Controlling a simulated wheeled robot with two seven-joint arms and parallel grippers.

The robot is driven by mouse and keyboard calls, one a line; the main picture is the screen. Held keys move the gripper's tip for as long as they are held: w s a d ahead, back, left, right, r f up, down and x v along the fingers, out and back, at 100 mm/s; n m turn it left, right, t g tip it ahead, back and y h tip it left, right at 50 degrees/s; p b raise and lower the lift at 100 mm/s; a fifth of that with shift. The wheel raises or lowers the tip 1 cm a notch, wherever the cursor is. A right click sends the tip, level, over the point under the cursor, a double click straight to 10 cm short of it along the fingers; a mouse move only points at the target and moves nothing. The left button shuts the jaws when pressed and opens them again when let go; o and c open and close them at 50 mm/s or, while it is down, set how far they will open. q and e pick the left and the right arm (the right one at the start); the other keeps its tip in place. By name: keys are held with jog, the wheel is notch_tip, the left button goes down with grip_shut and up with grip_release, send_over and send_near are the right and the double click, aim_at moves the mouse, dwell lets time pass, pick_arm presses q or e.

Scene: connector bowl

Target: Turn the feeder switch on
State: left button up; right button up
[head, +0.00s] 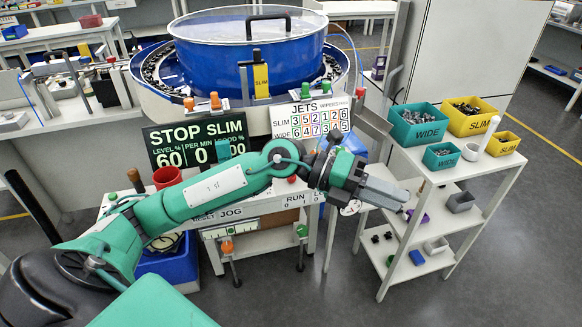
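The feeder is a large blue bowl (248,45) in a metal rim on a bench. Its front panel (270,206) carries the labels RESET, JOG and RUN, with 0 and 1 marks under RUN. My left arm crosses in front of the panel, and I cannot make out the switch lever clearly. The black display (198,140) reads STOP SLIM, level 60, per minute 0. My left gripper (402,193) points right, past the right end of the panel, with nothing seen in it. I cannot tell whether its fingers are apart. My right gripper is not in view.
A white shelf cart (450,180) stands at the right, close to my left gripper. It holds teal WIDE bins (418,122) and yellow SLIM bins (470,118). A white number board (312,119) stands above the panel. Floor is clear at the lower right.

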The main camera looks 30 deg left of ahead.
pick_arm(q)
jog(key=w+a+f+n+t+y, duration=0.1)
jog(key=w+a+y, duration=0.2)
jog(key=a+y, duration=0.75)
jog(key=w+a+n+y, duration=0.25)
jog(key=a+y, duration=0.35)
jog(key=a, duration=1)
jog(key=shift+m, duration=0.35)
jog(key=p+x, duration=0.1)
jog(key=x, duration=1.2)
jog(key=shift+d, duration=0.2)
jog(key=shift+w+f, duration=0.2)
jog(key=shift+f, duration=0.15)
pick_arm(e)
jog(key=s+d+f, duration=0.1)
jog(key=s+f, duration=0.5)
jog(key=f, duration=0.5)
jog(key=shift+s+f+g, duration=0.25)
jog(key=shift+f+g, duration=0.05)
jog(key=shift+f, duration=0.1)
pick_arm(q)
jog(key=shift+c, duration=0.4)
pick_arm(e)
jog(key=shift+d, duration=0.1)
pick_arm(q)
grip_shut()
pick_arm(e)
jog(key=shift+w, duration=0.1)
